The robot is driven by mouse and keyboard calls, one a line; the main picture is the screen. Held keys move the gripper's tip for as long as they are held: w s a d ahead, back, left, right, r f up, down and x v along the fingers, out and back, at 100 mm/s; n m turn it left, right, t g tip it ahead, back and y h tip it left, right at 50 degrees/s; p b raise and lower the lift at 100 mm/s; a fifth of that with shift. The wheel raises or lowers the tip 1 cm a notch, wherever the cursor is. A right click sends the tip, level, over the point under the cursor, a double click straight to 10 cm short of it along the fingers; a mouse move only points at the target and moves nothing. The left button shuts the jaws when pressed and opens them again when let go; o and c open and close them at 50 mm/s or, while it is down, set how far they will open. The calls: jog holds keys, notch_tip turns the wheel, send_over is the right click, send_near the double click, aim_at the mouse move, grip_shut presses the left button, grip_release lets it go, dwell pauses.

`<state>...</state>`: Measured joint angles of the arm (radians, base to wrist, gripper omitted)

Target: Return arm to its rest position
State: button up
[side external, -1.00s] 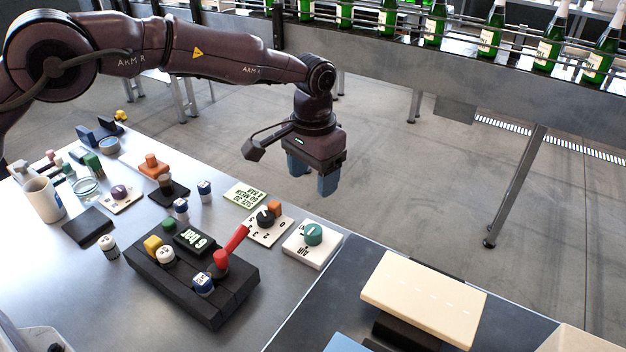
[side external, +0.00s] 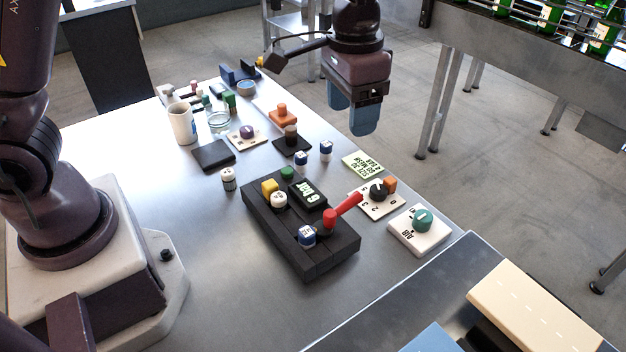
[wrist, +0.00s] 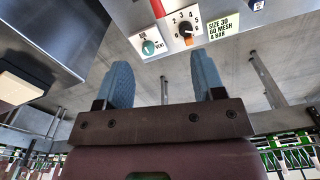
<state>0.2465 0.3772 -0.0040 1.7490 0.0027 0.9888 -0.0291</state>
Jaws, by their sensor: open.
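My gripper (side external: 351,112) hangs in the air past the far right edge of the metal table, above the floor, with its blue fingers pointing down. In the wrist view its two blue fingers (wrist: 164,84) stand apart with nothing between them. The black control box (side external: 296,235) sits on the table, with a red lever (side external: 343,211), a "6 bar" display (side external: 307,195) and several coloured knobs on it. My gripper touches nothing.
A white AIR valve block (side external: 418,232), a numbered dial plate (side external: 376,199) and a green note (side external: 362,164) lie near the table edge. A white mug (side external: 182,124) stands at the back left. A bottle conveyor (side external: 510,62) runs behind at right.

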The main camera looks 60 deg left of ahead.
jog(key=s+a+r+n+t, duration=0.1)
jog(key=s+a+r, duration=0.4)
jog(key=s, duration=0.5)
jog(key=s+a+r+n+t, duration=0.1)
jog(key=s+a+r+t, duration=0.3)
jog(key=s, duration=0.6)
jog(key=shift+a+r+n, duration=0.3)
jog(key=shift+a+r, duration=0.1)
jog(key=shift+a, duration=0.1)
